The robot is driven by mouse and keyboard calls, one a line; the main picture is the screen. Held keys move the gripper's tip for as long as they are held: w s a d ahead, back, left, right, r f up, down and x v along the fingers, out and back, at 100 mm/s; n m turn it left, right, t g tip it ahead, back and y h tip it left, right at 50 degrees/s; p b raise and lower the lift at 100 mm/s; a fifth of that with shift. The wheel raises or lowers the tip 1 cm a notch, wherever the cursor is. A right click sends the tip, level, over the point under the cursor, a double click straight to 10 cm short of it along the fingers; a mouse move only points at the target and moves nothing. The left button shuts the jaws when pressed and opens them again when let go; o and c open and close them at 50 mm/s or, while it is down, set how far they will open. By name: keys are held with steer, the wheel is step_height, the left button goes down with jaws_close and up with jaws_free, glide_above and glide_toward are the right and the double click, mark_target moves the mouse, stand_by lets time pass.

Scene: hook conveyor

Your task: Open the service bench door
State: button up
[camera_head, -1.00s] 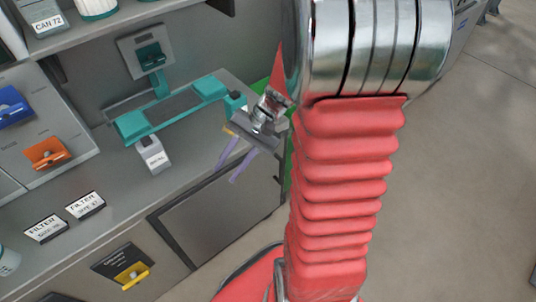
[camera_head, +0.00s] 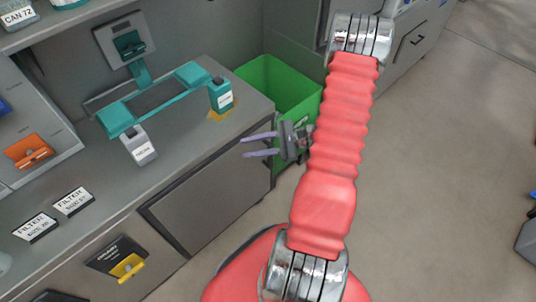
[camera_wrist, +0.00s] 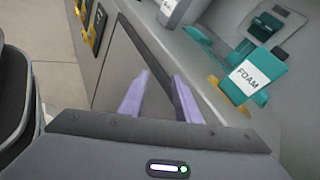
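The service bench (camera_head: 130,185) has a flat grey panel (camera_head: 205,195) with a dark edge on its front, which appears to be its door, and it looks closed. No handle on it can be made out. My gripper (camera_head: 258,146) is by the bench's right front corner, its two purple fingers apart and empty, pointing left toward the front. In the wrist view my gripper (camera_wrist: 160,98) is open, with the grey panel (camera_wrist: 120,65) beyond and left of the fingers. Whether the fingers touch it cannot be told.
A yellow handle (camera_head: 128,265) on a dark plate is left of the panel. A teal FOAM container (camera_head: 221,96) and a teal frame (camera_head: 160,98) stand on the bench top. A green bin (camera_head: 270,85) is right of the bench. Open floor (camera_head: 430,170) lies right.

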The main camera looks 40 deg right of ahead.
steer(key=s+d+f+m+t+h, duration=0.4)
steer(key=d+f+m+h, duration=0.1)
steer(key=f, duration=0.5)
steer(key=s+d+f+m+t+h, duration=0.4)
steer(key=s+d+f+m+h, duration=0.1)
steer(key=f+m, duration=0.4)
steer(key=d+h, duration=0.1)
steer(key=d, duration=0.1)
steer(key=shift+s+d+f, duration=0.15)
steer(key=shift+d+f, duration=0.15)
steer(key=shift+f, duration=0.1)
steer(key=w, duration=1.3)
steer(key=shift+w+a, duration=0.2)
steer(key=shift+w, duration=0.2)
steer(key=shift+c, duration=0.6)
jaws_close()
